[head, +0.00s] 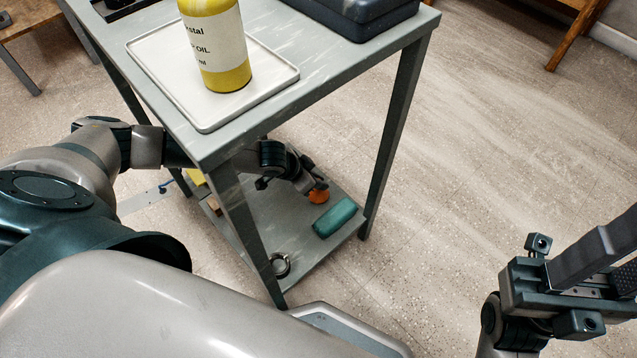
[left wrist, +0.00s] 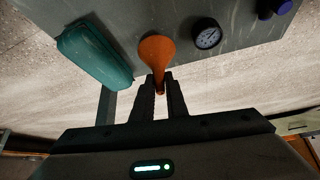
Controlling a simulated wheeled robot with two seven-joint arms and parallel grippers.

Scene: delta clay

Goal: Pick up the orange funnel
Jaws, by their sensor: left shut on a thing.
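The orange funnel (left wrist: 156,48) is over the grey lower shelf of a cart, its wide part away from my wrist. My left gripper (left wrist: 161,82) is shut on its narrow end, one finger on each side. In the head view, the funnel (head: 319,194) shows just beyond my left gripper (head: 298,181), which reaches in under the cart's top. I cannot tell whether the funnel touches the shelf. My right gripper (head: 562,288) is at the lower right, away from the cart; its fingertips are not clear.
A teal case (head: 335,218) lies close beside the funnel. A round gauge (left wrist: 207,33) is on its other side. A metal ring (head: 280,265) lies near the shelf's front. The cart's top holds a white tray (head: 150,62), a yellow oil bottle (head: 215,40) and a dark case (head: 360,18). Cart legs stand nearby.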

